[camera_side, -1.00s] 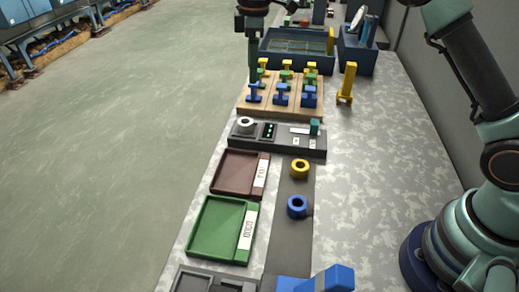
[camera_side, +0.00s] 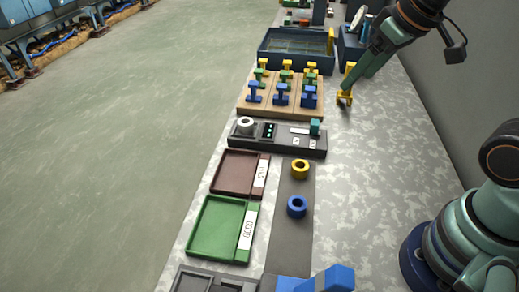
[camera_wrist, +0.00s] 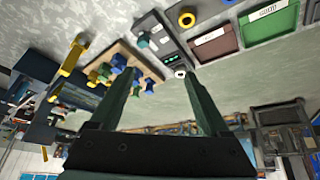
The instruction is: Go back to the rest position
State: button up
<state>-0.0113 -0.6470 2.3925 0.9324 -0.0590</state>
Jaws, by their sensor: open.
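My gripper (camera_side: 362,72) is raised at the upper right of the side view, its dark green fingers slanting down and left. In the wrist view the fingers of my gripper (camera_wrist: 160,80) stand apart with nothing between them. In the side view the fingers pass in front of part of a yellow upright piece (camera_side: 345,97). I cannot tell whether they touch it. The wooden rack (camera_side: 280,106) with blue, green and yellow pegs stands left of the fingers. A white ring (camera_side: 245,125) sits on the dark control box (camera_side: 270,141), which shows small lights.
A dark red tray (camera_side: 232,172) and a green tray (camera_side: 217,222) lie along the bench's left edge. A yellow ring (camera_side: 300,169) and a blue ring (camera_side: 297,206) rest on a grey strip. A blue-grey bin (camera_side: 275,67) stands at the back. The bench (camera_side: 380,190) is clear on the right.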

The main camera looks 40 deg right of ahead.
jog(key=shift+s+d+f+m, duration=0.15)
jog(key=shift+s+f+m, duration=0.25)
jog(key=shift+s+f, duration=0.4)
jog(key=shift+r, duration=0.1)
dwell(0.7)
